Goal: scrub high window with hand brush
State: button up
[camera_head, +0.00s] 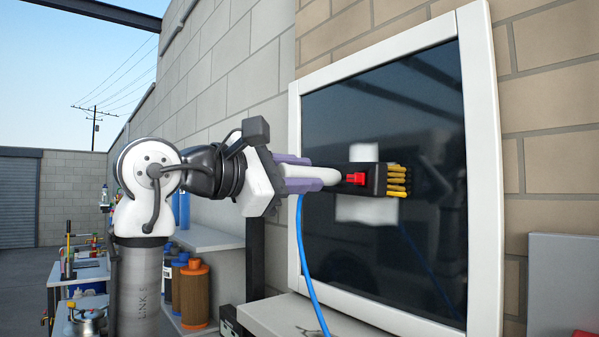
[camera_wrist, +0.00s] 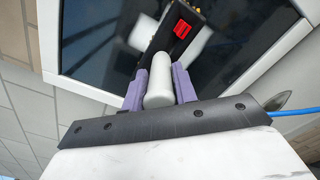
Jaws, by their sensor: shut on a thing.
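The high window (camera_head: 400,255) is a dark glass pane in a white frame (camera_head: 482,180) on the block wall. My gripper (camera_head: 312,177) has purple fingers and is shut on the white handle of the hand brush (camera_head: 367,179). The brush has a black head with a red part and yellow bristles, and lies across the front of the glass. In the wrist view the white handle sits between the purple fingers (camera_wrist: 160,88), with the black brush head (camera_wrist: 167,35) beyond. I cannot tell if the bristles touch the glass. A whitish patch (camera_head: 366,208) shows on the pane behind the brush.
A blue hose (camera_head: 308,265) hangs below my gripper. A pale ledge (camera_head: 290,315) runs under the window. A grey panel (camera_head: 562,280) is at the lower right.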

dwell(0.3)
jog(key=shift+f+b, duration=1.1)
jog(key=shift+f, duration=0.25)
jog(key=shift+f+b, duration=1.1)
jog(key=shift+f, duration=0.35)
notch_tip(320, 180, down, 3)
jog(key=shift+r+b, duration=0.1)
jog(key=shift+b, duration=0.95)
